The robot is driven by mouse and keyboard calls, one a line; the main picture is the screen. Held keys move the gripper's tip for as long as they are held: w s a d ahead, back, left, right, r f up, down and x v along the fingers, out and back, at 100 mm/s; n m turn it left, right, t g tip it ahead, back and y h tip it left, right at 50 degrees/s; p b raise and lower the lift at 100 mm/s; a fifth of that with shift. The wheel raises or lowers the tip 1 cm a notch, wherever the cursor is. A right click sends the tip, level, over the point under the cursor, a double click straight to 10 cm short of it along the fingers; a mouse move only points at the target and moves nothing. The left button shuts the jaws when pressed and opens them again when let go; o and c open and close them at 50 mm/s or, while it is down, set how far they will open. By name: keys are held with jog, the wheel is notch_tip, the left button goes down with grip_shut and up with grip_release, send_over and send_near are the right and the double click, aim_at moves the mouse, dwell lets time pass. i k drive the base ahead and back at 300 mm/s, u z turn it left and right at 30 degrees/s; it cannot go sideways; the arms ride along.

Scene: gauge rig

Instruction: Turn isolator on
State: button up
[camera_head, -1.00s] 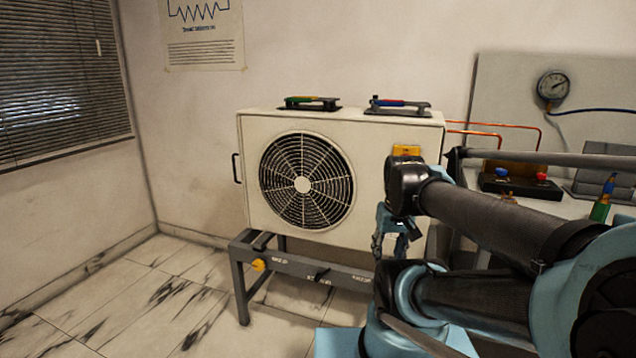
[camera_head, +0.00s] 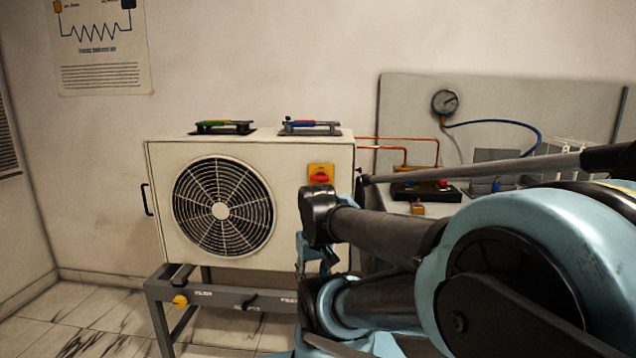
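The isolator (camera_head: 320,175) is a yellow plate with a red rotary handle on the front right of a white fan unit (camera_head: 160,206). The handle looks roughly horizontal; its lower part sits close to my arm in the picture, and any markings are too small to read. My gripper (camera_head: 318,256) hangs below my dark wrist, lower than the isolator and in front of the unit's lower right. It is partly hidden and small, so its fingers are unclear. I see nothing held in it.
The unit stands on a grey frame (camera_head: 222,299) with a yellow knob (camera_head: 180,301). Two tool holders lie on top. At right, a gauge (camera_head: 445,102) with a blue hose hangs on a grey board above a bench. Copper pipes run from the unit. Floor at left is clear.

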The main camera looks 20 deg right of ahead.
aim_at(321, 177)
jog(key=u, duration=0.35)
jog(key=k, duration=1)
jog(key=z, duration=0.45)
